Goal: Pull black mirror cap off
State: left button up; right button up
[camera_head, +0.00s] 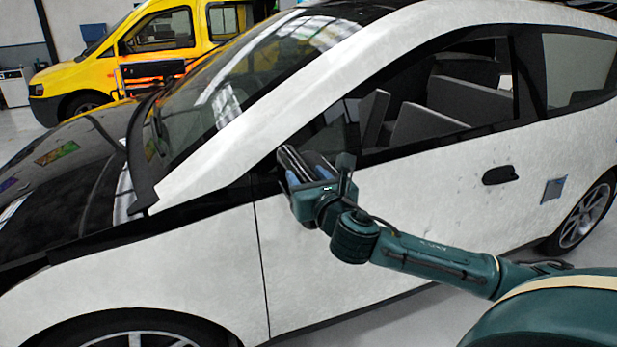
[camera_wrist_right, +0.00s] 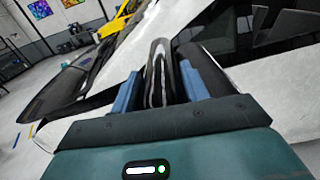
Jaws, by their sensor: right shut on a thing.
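The black mirror cap (camera_wrist_right: 158,72) is a dark, glossy curved piece in the right wrist view, between the two blue fingers of my right gripper (camera_wrist_right: 160,90). In the head view my right gripper (camera_head: 308,168) is at the front corner of the white car's side window, and the cap (camera_head: 291,158) shows as a dark striped shape at its fingers. The right gripper is shut on the cap. Whether the cap still touches the mirror mount is hidden by the gripper. My left gripper is not in view.
The white car (camera_head: 400,220) with a black hood (camera_head: 70,180) fills most of the head view. Its door handle (camera_head: 500,175) is right of my arm. A yellow van (camera_head: 150,50) stands behind.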

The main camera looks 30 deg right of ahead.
pick_arm(q)
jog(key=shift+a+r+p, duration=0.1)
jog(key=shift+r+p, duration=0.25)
jog(key=shift+p, duration=0.1)
pick_arm(e)
jog(key=shift+w+a, duration=0.15)
jog(key=shift+a, duration=0.5)
pick_arm(q)
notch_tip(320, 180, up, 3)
jog(key=p, duration=0.2)
jog(key=shift+p, duration=0.4)
pick_arm(e)
jog(key=w+a, duration=0.1)
jog(key=a, duration=0.5)
jog(key=shift+w+a, duration=0.3)
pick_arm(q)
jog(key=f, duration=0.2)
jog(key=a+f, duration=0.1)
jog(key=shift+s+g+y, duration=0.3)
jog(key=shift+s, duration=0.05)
pick_arm(e)
jog(key=s+a+f+n+y, duration=0.1)
jog(key=s+a+f+y, duration=0.1)
jog(key=s+f, duration=0.3)
jog(key=s+a+f+n+y, duration=0.1)
jog(key=s+a+f, duration=0.3)
jog(key=s, duration=0.6)
jog(key=shift+s+a+f+n+t+y, duration=0.3)
jog(key=shift+s+a+f+n+y, duration=0.1)
jog(key=shift+y, duration=0.3)
